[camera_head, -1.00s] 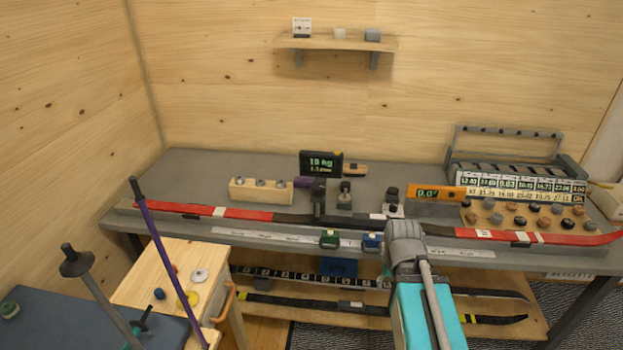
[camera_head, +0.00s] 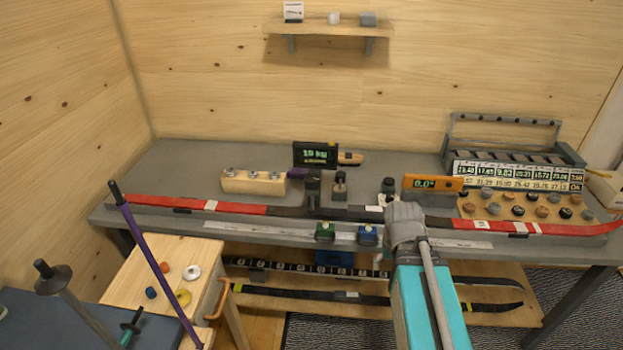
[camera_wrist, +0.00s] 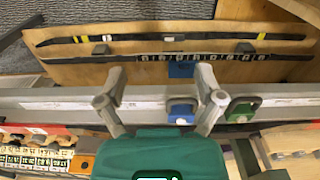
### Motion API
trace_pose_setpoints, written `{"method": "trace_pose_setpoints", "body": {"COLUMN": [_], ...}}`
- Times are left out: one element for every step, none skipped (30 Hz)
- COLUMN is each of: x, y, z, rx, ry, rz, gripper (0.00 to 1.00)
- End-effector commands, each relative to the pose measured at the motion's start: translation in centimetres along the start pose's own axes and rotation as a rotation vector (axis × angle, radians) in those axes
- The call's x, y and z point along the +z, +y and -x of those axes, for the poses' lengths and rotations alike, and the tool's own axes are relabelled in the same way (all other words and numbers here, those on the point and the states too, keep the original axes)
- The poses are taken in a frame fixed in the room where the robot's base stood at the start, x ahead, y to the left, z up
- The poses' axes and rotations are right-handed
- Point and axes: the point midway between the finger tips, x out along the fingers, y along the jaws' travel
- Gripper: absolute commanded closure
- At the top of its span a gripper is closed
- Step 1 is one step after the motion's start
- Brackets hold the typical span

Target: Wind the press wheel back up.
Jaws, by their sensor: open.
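I cannot pick out the press wheel for certain. Small dark-topped fittings stand along the ski (camera_head: 240,208) on the bench, one of them (camera_head: 340,184) below a black display (camera_head: 316,155) reading 19 and a unit too blurred to be sure of. My gripper (camera_head: 405,222) is at the bench's front edge, right of the blue block (camera_head: 367,235). In the wrist view my gripper (camera_wrist: 160,103) has its two fingers spread with nothing held. The blue block (camera_wrist: 181,112) shows between them, nearer the right finger; I cannot tell how far beyond.
A green block (camera_head: 325,232) is left of the blue one. An orange level (camera_head: 433,184) reads about 0.0. A wooden holder (camera_head: 252,182), a rack (camera_head: 515,150) and a tray of corks (camera_head: 525,208) stand on the bench. A purple pole (camera_head: 150,250) leans at left.

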Motion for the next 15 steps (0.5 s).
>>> {"method": "trace_pose_setpoints", "body": {"x": [-0.6, -0.9, -1.4, -1.8, -2.3, -3.0, -3.5, -4.1, -5.0, -5.7, -6.4, -7.3, -8.0, -8.8, -9.7], "y": [-0.2, -0.4, -0.6, -0.7, -0.9, -1.3, -1.6, -2.0, -2.5, -2.9, -3.4, -4.0, -4.6, -5.1, -5.8], "z": [0.6, 0.9, 1.3, 1.7, 2.1, 2.7, 3.1, 3.7, 4.4, 5.0, 5.6, 6.4, 7.0, 7.6, 8.4], "rx": [0.000, 0.000, 0.000, 0.000, 0.000, 0.000, 0.000, 0.000, 0.000, 0.000, 0.000, 0.000, 0.000, 0.000, 0.000], "ry": [0.000, 0.000, 0.000, 0.000, 0.000, 0.000, 0.000, 0.000, 0.000, 0.000, 0.000, 0.000, 0.000, 0.000, 0.000], "rz": [-0.006, -0.013, -0.024, -0.038, -0.050, -0.067, -0.080, -0.095, -0.116, -0.133, -0.151, -0.175, -0.194, -0.214, -0.241], "gripper": [0.00, 0.00, 0.00, 0.00, 0.00, 0.00, 0.00, 0.00, 0.00, 0.00, 0.00, 0.00, 0.00, 0.00, 0.00]}}
